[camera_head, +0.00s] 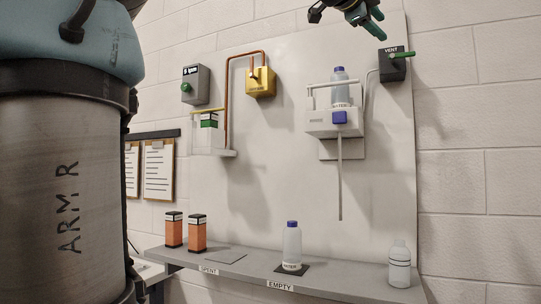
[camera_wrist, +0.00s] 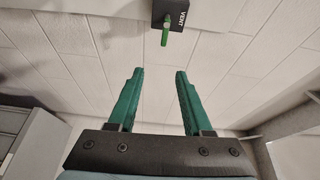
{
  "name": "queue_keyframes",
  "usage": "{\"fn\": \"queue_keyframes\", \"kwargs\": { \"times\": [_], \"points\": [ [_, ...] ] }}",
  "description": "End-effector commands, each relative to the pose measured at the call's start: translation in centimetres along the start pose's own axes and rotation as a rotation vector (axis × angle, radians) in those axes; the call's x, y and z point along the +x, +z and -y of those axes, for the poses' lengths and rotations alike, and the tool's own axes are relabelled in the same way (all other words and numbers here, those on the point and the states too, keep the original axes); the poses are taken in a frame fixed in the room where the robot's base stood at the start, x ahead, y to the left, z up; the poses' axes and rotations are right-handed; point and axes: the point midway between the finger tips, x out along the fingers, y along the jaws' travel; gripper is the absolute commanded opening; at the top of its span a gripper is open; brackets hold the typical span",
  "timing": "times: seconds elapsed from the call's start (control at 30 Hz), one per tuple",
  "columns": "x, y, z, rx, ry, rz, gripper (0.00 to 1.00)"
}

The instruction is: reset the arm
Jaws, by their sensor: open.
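My gripper (camera_head: 366,16) shows at the top of the head view, in the air above the board and up and left of the vent box. Its two green fingers also show in the wrist view (camera_wrist: 158,95), apart and with nothing between them. The dark vent box (camera_head: 392,66) with a green lever is at the board's right edge, below the gripper. In the wrist view, the vent box (camera_wrist: 170,14) sits at the top, beyond the fingertips and not touching them. My arm fills the left side of the head view.
The white board (camera_head: 280,150) carries a grey box (camera_head: 196,84), a yellow valve box (camera_head: 261,82) and a holder with a water bottle (camera_head: 339,88). Below, the shelf (camera_head: 335,283) bears two orange canisters, a bottle on the dark EMPTY pad and another bottle at right.

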Motion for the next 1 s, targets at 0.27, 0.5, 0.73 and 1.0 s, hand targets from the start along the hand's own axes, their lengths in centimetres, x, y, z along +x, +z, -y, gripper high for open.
{"fn": "queue_keyframes", "kwargs": {
  "times": [0.27, 0.5, 0.73, 1.0],
  "points": [
    [1.9, 2.0, -4.4, -0.087, 0.081, 0.046, 0.50],
    [3.6, 5.1, -10.8, -0.222, 0.185, 0.123, 0.50],
    [4.5, 10.4, -21.4, -0.452, 0.335, 0.278, 0.50],
    [0.3, 18.1, -39.0, -0.861, 0.523, 0.610, 0.50]
  ]
}}
